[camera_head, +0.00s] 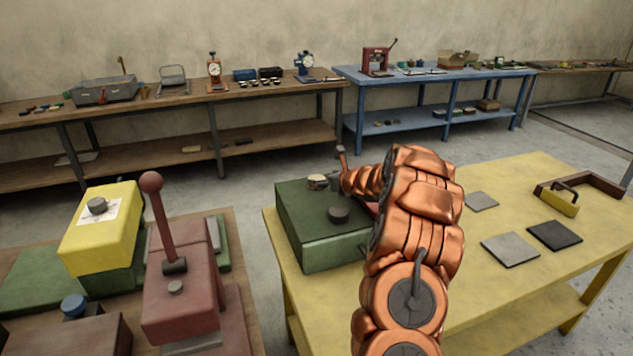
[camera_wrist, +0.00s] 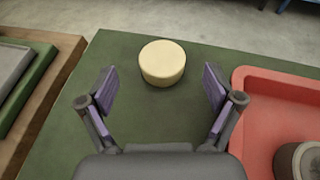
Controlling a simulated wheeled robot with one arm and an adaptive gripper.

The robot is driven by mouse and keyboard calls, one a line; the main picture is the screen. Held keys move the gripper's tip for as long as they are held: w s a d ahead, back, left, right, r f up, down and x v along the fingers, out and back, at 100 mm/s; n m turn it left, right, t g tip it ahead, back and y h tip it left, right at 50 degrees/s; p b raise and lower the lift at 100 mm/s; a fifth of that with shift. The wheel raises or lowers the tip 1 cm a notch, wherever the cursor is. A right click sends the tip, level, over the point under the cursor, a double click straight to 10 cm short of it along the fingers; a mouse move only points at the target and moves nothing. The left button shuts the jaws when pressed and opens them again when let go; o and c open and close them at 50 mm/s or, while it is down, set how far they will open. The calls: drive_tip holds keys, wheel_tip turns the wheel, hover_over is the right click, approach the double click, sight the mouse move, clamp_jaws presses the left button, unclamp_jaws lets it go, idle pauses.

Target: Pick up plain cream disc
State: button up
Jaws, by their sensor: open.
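The plain cream disc (camera_wrist: 162,60) is a short, thick round piece lying flat on a dark green surface. In the head view the green block (camera_head: 300,232) carries a small pale round piece (camera_head: 316,182), which looks like the same disc. My gripper (camera_wrist: 160,80) is open and empty, its two purple-padded fingers spread wide. The disc lies ahead of it, roughly centred between the fingertips and apart from both. In the head view my copper arm hides most of the gripper and part of the green block.
A red tray (camera_wrist: 250,125) with a dark round piece (camera_wrist: 300,160) is close on the right in the wrist view. The yellow table (camera_head: 470,300) holds flat square plates (camera_head: 510,249) and a yellow-handled block (camera_head: 560,202).

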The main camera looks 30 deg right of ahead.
sight(316, 178)
drive_tip(key=shift+p+x, duration=0.8)
drive_tip(key=shift+x, duration=0.45)
drive_tip(key=shift+w+f+p, duration=0.45)
drive_tip(key=shift+w+f, duration=0.1)
drive_tip(key=shift+w+d+f+p, duration=0.15)
drive_tip(key=shift+w+p, duration=0.15)
drive_tip(key=shift+w, duration=0.3)
drive_tip(key=shift+w+f, duration=0.25)
drive_tip(key=shift+w, duration=0.05)
drive_tip(key=c, duration=1.3)
drive_tip(key=shift+o, duration=0.2)
